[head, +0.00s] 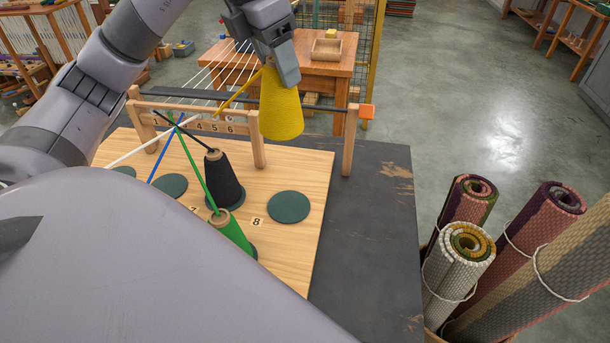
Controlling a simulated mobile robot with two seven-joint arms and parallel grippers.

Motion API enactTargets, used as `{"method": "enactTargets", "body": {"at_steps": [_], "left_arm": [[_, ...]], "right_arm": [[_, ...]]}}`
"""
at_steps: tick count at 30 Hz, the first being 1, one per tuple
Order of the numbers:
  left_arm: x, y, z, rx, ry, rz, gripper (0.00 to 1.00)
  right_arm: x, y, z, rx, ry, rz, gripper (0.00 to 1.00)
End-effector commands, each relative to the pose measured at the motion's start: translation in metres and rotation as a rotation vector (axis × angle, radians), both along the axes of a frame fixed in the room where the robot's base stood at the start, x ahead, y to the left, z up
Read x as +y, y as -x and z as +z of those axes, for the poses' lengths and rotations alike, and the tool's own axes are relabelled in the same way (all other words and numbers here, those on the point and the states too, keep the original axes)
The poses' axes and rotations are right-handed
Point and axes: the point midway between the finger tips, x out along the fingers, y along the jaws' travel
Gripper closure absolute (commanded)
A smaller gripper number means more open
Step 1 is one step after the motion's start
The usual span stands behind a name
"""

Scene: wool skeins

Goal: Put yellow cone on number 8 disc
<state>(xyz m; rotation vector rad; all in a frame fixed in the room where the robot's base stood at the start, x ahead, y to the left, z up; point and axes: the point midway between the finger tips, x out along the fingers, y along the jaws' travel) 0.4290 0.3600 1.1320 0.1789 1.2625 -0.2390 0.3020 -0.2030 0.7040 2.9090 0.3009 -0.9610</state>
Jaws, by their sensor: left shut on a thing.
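My left gripper (286,72) is shut on the top of the yellow cone (281,108). It holds the cone nearly upright in the air, in front of the wooden rack's right part. A yellow strand runs from the cone toward the rack. The number 8 disc (289,207) is dark green, round and bare, on the light wooden board (308,243), with the label 8 (257,222) at its left. In this view the cone appears above and beyond the disc. My right gripper is not in view.
A black cone (224,180) and a green cone (231,232) stand left of disc 8, with taut threads rising to the rack (256,150). Another bare disc (170,186) lies farther left. Rolled rugs (458,263) stand at the right. My arm hides the board's left part.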

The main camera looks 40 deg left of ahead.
Motion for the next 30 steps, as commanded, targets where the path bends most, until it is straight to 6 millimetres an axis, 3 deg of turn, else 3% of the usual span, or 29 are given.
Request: {"method": "enactTargets", "body": {"at_steps": [4,8,24,30], "left_arm": [[0.0,0.0,-0.002,0.0,0.0,-0.003,1.0],[-0.001,0.0,-0.019,0.004,0.002,-0.005,1.0],[0.0,0.001,-0.128,0.005,0.0,-0.002,1.0],[0.0,0.001,-0.156,0.002,-0.001,-0.002,1.0]], "right_arm": [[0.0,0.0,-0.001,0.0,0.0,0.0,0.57],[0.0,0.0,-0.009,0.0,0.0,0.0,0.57],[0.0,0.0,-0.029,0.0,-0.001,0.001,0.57],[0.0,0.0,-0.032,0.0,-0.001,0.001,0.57]]}}
